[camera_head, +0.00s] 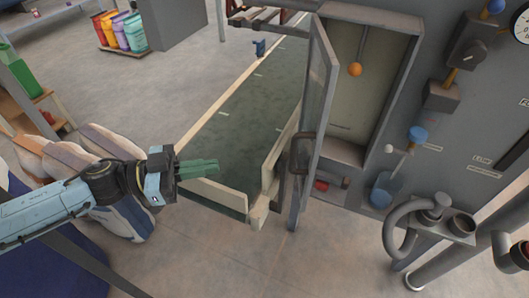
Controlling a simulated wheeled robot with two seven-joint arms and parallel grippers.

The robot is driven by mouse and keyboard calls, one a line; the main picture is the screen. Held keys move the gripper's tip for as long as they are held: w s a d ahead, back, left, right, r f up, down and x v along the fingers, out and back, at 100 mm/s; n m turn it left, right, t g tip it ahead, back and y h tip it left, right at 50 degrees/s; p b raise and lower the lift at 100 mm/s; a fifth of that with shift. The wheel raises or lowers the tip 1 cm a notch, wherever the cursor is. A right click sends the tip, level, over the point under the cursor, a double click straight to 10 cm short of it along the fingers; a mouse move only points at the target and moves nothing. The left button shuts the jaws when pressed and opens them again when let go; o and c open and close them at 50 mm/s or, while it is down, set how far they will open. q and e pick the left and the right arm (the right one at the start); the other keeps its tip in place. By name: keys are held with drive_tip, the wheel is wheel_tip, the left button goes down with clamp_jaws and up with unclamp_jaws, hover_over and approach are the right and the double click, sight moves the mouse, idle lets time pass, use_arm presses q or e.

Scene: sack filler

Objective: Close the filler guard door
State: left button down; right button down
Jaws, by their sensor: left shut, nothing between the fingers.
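The filler guard door (316,95) is a grey framed panel with a dark handle (301,150). It stands swung open, sticking out towards me from the left side of the cabinet opening (369,75). Inside the opening an orange ball (355,69) hangs on a rod. My left gripper (215,168) has green fingers that are shut and empty. It is left of the door and apart from it, pointing right towards the handle side. My right gripper is not in view.
A green conveyor bed (260,115) with pale side rails lies left of the door. Stacked sacks (75,155) lie beneath my left arm. Pipes (405,225) and knobs (473,50) project from the machine at the right. The floor in front is clear.

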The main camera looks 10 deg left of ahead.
use_arm(q)
drive_tip(key=x, duration=1.4)
drive_tip(key=shift+s+p, duration=0.2)
drive_tip(key=shift+p, duration=0.2)
drive_tip(key=shift+d+r, duration=0.1)
drive_tip(key=shift+d, duration=0.05)
